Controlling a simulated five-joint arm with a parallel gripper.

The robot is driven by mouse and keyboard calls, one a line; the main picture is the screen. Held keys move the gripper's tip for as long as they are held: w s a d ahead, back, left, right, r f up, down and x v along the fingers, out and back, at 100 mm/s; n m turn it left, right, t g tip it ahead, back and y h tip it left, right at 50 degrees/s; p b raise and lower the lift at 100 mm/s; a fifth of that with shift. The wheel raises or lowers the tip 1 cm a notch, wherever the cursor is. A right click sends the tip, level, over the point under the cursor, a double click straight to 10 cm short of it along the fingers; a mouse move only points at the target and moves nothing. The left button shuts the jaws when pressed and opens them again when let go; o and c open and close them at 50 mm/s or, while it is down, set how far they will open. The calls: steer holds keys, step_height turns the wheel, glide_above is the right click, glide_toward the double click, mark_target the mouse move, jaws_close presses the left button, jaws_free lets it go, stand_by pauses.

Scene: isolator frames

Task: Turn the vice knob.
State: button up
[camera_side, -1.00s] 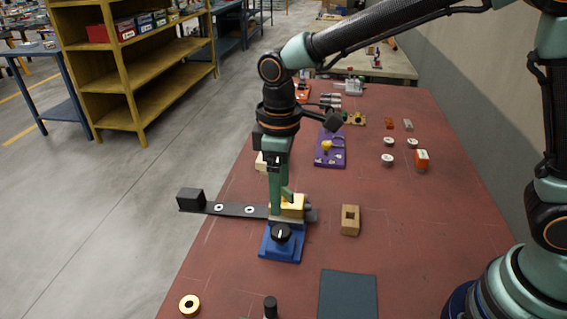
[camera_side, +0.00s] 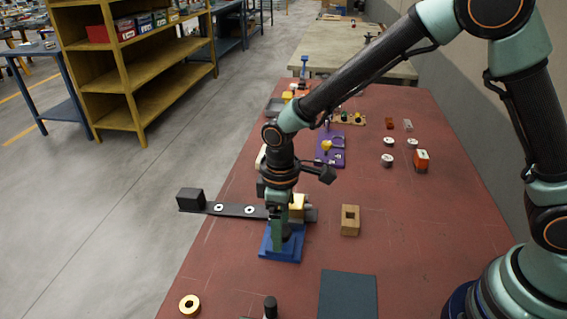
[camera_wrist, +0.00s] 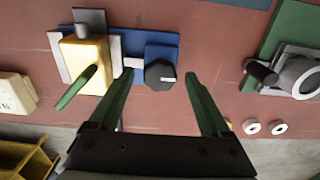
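The vice has a blue base (camera_side: 268,249) and a yellow block (camera_side: 297,204), and stands near the table's left edge. In the wrist view the yellow block (camera_wrist: 86,55) has a green bar (camera_wrist: 76,88) over it. The black knob (camera_wrist: 160,75) with a white mark lies on the blue base (camera_wrist: 160,52), between my two fingertips. My gripper (camera_wrist: 160,77) is open, with a visible gap on each side of the knob. In the side view my gripper (camera_side: 279,246) points down at the blue base and mostly hides the knob. I cannot tell the exact fingertip height.
A dark strip (camera_side: 235,210) with two white rings lies left of the vice. A wooden block (camera_side: 350,221) with a square hole stands to its right. A dark mat (camera_side: 347,294) and a brass ring (camera_side: 189,305) lie in front. A purple plate (camera_side: 338,155) lies behind.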

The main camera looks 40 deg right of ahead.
jaws_close()
steer(key=shift+m, duration=0.4)
steer(key=m, duration=0.2)
steer(key=shift+m, duration=0.4)
steer(key=m, duration=0.4)
steer(key=shift+m, duration=0.3)
steer(key=m, duration=0.3)
steer(key=shift+m, duration=0.3)
steer(key=shift+r+m, duration=0.1)
steer(key=shift+m, duration=1.8)
